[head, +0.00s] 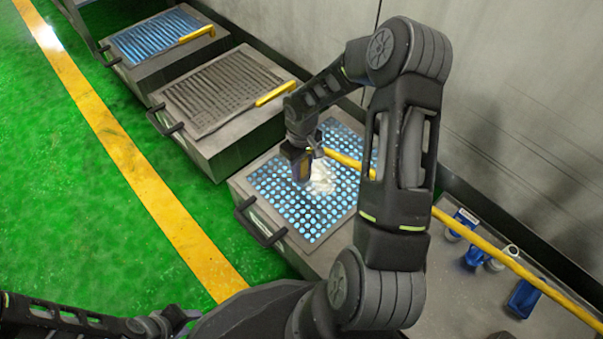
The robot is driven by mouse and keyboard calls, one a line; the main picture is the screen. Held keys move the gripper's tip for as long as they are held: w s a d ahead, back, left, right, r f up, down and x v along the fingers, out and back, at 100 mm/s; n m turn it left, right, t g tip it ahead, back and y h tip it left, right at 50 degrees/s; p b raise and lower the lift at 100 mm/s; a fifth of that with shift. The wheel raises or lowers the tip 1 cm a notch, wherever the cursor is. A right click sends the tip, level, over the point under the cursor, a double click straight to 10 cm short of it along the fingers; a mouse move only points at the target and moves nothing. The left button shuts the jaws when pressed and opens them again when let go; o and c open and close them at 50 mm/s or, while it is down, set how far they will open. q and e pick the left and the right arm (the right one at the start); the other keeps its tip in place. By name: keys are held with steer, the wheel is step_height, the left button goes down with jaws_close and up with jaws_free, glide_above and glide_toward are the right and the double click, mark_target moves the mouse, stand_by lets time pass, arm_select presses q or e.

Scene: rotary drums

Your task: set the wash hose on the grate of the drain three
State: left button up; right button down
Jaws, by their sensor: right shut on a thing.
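The nearest of three drains in a row has a bright blue-lit perforated grate (268,192). No number shows on it. My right gripper (306,176) is over this grate, pointing down and shut, apparently on the end of a long yellow hose (345,160). The hose runs right, behind my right arm, and on to the lower right corner. A whitish patch (322,181) lies on the grate beside the gripper. Whether the hose end touches the grate cannot be told. My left gripper (178,322) is low at the bottom left, empty as far as I see; its fingers are unclear.
The middle drain has a dark grate (222,90) and the far drain a blue one (155,36), each with a short yellow bar. Several blue and white items (474,257) stand on the grey surface at right. A wall runs behind. The green floor (70,200) is clear.

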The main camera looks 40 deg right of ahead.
steer(key=shift+f, duration=1.1)
steer(key=shift+f+b, duration=0.1)
steer(key=shift+b, duration=0.2)
steer(key=c, duration=1.1)
jaws_free()
step_height(320, 180, up, 12)
steer(key=p, duration=0.5)
